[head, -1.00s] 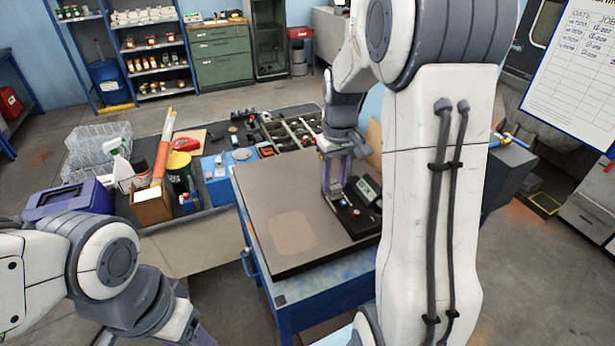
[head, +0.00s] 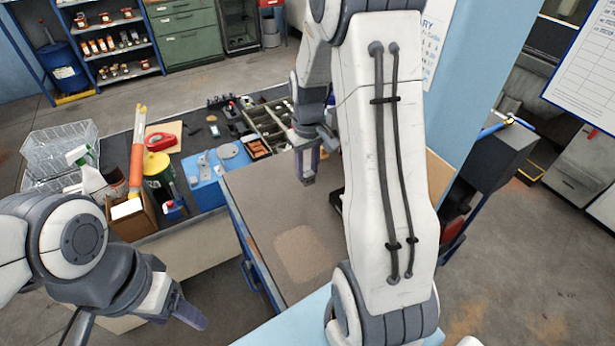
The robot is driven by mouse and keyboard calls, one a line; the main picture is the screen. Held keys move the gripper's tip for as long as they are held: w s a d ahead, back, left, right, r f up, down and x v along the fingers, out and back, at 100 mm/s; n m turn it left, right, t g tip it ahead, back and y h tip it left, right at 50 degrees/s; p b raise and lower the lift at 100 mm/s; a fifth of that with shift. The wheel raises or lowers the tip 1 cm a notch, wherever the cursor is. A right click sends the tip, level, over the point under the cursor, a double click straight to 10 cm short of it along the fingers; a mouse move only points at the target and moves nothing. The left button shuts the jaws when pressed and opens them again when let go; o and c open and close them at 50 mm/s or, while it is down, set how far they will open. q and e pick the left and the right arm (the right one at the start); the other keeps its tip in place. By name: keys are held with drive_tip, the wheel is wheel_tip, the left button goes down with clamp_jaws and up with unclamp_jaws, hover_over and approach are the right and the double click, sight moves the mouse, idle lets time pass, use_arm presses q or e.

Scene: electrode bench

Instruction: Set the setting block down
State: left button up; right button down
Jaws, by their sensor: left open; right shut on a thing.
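My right gripper (head: 307,168) hangs fingers-down over the far part of the brown bench top (head: 262,200). It is shut on the setting block, which is too small and too covered by the fingers to make out. I cannot tell whether it touches the surface. A black device (head: 336,199) is mostly hidden behind my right arm; only its left edge shows. My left gripper (head: 190,312) is open and empty at the lower left, in front of the benches and away from the brown top.
A lighter patch (head: 300,252) marks the bare near part of the bench top.

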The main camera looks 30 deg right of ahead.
sight(308, 173)
wheel_tip(308, 173, down, 3)
drive_tip(key=shift+f+p, duration=0.2)
drive_tip(key=shift+p, duration=0.4)
drive_tip(key=shift+f, duration=0.35)
drive_tip(key=shift+f, duration=0.2)
drive_tip(key=c, duration=0.5)
unclamp_jaws()
drive_tip(key=shift+s, duration=0.1)
